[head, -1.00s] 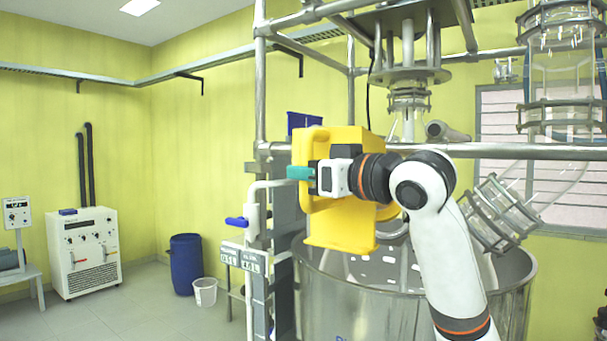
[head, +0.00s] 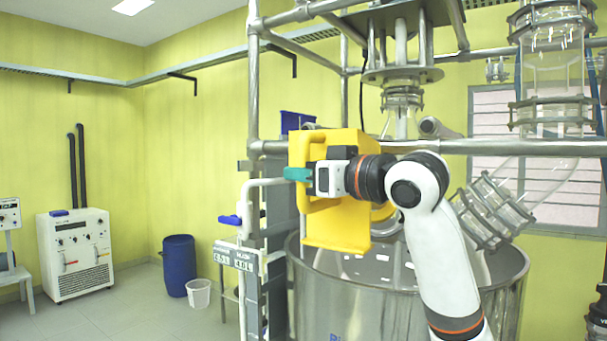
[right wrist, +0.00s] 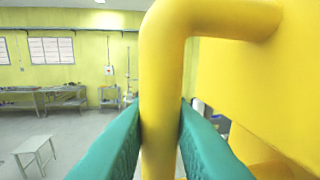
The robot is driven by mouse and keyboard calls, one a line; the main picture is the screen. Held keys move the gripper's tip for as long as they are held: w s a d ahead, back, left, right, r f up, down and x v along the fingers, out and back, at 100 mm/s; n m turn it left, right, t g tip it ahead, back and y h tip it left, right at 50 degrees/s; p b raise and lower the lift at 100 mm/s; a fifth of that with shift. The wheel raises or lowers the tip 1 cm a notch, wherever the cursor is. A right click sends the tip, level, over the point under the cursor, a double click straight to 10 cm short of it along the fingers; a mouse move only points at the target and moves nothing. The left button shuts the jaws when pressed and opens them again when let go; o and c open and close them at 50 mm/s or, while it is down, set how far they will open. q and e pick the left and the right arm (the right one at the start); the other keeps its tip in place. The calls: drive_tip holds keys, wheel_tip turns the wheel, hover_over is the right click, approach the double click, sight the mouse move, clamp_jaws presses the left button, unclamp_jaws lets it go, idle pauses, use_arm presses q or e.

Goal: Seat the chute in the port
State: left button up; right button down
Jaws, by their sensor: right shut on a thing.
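The yellow chute (head: 338,222) is a boxy body with a tube handle on its left side. My right gripper (head: 290,174) has teal fingers and is shut on that handle; the right wrist view shows the handle (right wrist: 162,100) upright between the two fingers (right wrist: 150,135). The chute is held up in front of the steel frame, above the near rim of the large metal vessel (head: 345,300). Whether it touches anything is not clear. The port is not plainly identifiable; the chute and arm hide part of the vessel's top. My left gripper is not in view.
A horizontal steel pipe (head: 500,147) runs behind my arm, and an upright pole (head: 253,90) stands left of the chute. Glass piping (head: 495,208) is at the right. A blue barrel (head: 179,265), white bucket (head: 198,293) and white cabinet (head: 75,255) stand on the floor at left.

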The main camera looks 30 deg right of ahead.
sight(321, 200)
drive_tip(key=shift+w+d+f+b, duration=0.3)
drive_tip(key=shift+d+f+b, duration=0.2)
drive_tip(key=shift+d+f, duration=0.25)
drive_tip(key=shift+w+d+f+b, duration=0.35)
drive_tip(key=shift+d+f+b, duration=0.25)
drive_tip(key=shift+d, duration=0.25)
drive_tip(key=shift+w+d+f+b, duration=0.3)
drive_tip(key=shift+d+f+b, duration=0.1)
drive_tip(key=shift+d+f, duration=0.4)
idle(1.4)
drive_tip(key=c, duration=1.4)
unclamp_jaws()
drive_tip(key=shift+c, duration=0.2)
drive_tip(key=shift+s, duration=0.1)
drive_tip(key=shift+s+d+f+b, duration=0.2)
drive_tip(key=shift+s+b, duration=0.15)
drive_tip(key=shift+s, duration=0.25)
drive_tip(key=shift+s+d+f+b, duration=0.2)
drive_tip(key=shift+s+b, duration=0.1)
drive_tip(key=shift+s, duration=0.25)
drive_tip(key=b+v, duration=0.2)
drive_tip(key=v, duration=0.5)
drive_tip(key=shift+s, duration=0.25)
